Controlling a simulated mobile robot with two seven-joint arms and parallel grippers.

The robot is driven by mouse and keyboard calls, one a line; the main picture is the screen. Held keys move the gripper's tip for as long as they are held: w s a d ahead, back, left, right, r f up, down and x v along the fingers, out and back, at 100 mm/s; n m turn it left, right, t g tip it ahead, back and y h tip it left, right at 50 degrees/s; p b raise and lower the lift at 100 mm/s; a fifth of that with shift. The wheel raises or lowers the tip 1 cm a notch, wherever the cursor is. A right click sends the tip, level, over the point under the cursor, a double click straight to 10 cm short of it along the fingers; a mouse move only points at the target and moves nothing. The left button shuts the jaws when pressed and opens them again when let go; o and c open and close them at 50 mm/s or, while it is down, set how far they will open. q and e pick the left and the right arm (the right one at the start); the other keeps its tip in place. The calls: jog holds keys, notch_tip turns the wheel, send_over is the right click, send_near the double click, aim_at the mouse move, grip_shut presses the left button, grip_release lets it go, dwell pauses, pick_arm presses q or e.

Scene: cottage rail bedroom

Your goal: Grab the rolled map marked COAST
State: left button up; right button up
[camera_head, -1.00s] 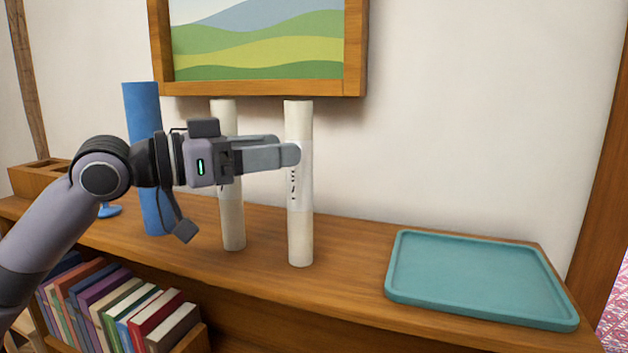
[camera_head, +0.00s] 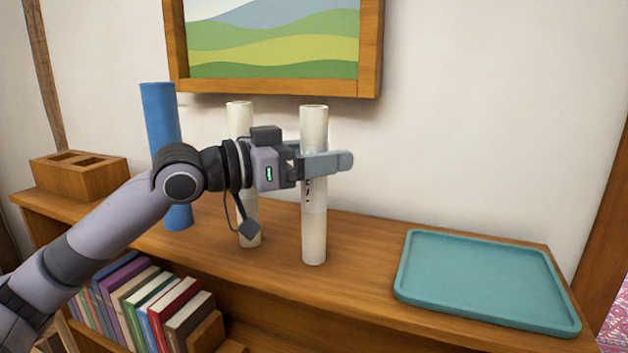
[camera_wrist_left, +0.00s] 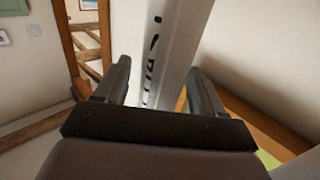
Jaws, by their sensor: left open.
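A white rolled map (camera_head: 314,235) stands upright on the wooden shelf top. Dark lettering shows on its label, partly hidden by my gripper; I cannot read the whole word. In the left wrist view the map (camera_wrist_left: 172,45) rises between the two fingers. My left gripper (camera_head: 330,162) is open around the map at about mid height, with a finger on each side. In the left wrist view the gripper (camera_wrist_left: 158,85) shows gaps beside the map. A second white roll (camera_head: 240,118) stands to the left, partly hidden by my wrist. My right gripper is not in view.
A blue roll (camera_head: 160,120) stands farther left, and a wooden holder (camera_head: 80,178) sits at the left end. A teal tray (camera_head: 490,285) lies to the right. A framed picture (camera_head: 275,88) hangs behind. Books (camera_head: 150,305) fill the shelf below.

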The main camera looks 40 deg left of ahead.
pick_arm(q)
jog(key=shift+w+d, duration=0.35)
jog(key=shift+w, duration=0.1)
grip_shut()
jog(key=shift+r, duration=0.15)
